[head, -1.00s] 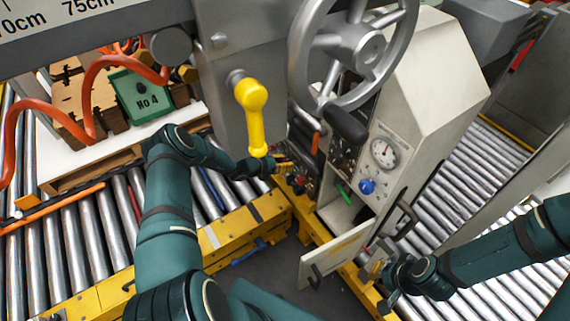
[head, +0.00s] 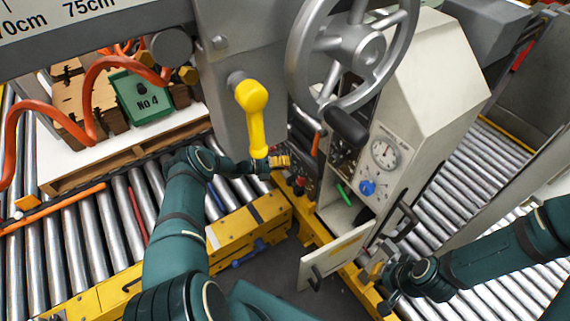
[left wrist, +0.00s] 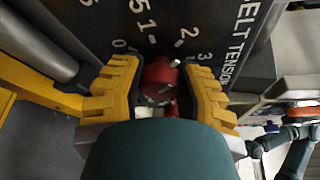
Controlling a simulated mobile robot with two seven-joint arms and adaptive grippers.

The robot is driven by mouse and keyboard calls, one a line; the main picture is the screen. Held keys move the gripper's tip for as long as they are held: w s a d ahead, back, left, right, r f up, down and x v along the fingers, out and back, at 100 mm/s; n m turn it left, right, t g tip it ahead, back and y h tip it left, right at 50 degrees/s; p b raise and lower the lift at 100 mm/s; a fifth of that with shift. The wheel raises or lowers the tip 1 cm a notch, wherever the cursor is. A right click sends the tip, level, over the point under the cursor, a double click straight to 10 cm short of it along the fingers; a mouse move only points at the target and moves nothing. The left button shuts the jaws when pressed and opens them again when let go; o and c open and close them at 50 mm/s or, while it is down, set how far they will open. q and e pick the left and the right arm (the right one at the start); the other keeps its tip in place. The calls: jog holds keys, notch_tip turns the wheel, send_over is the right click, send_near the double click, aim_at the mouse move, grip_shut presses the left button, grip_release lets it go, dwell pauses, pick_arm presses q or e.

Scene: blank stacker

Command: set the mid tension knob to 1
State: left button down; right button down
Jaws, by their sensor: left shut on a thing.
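In the left wrist view a red tension knob (left wrist: 158,82) sits on a dark panel lettered "ELT TENSION", with 0, 1, 2 and 3 printed around it. A white mark shows on the knob's upper right side, toward the 2. My left gripper (left wrist: 166,92) has its yellow fingers on either side of the knob, shut on it. In the head view my left gripper (head: 282,161) is at the panel below the yellow handle, and the knob there is too small to make out clearly. My right gripper (head: 376,268) is by the cabinet's open door; its finger opening is unclear.
The yellow handle (head: 254,118) hangs just above my left gripper. A large grey handwheel (head: 368,46) with a black grip is to the right. The pale cabinet (head: 425,95) has a gauge and a blue knob (head: 367,187). Its low door (head: 335,255) stands open. Roller conveyors lie on both sides.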

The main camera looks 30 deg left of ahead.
pick_arm(q)
jog(key=n, duration=0.2)
jog(key=n+h, duration=0.1)
jog(key=n, duration=0.1)
jog(key=shift+d+f+h, duration=0.1)
jog(key=shift+d+h, duration=0.05)
jog(key=shift+h, duration=0.15)
jog(key=shift+n+t+h, duration=0.5)
jog(key=shift+n+t, duration=0.3)
jog(key=shift+n, duration=1.4)
jog(key=c, duration=0.6)
grip_release()
jog(key=shift+o, duration=0.2)
jog(key=v, duration=0.7)
jog(key=shift+s, duration=0.15)
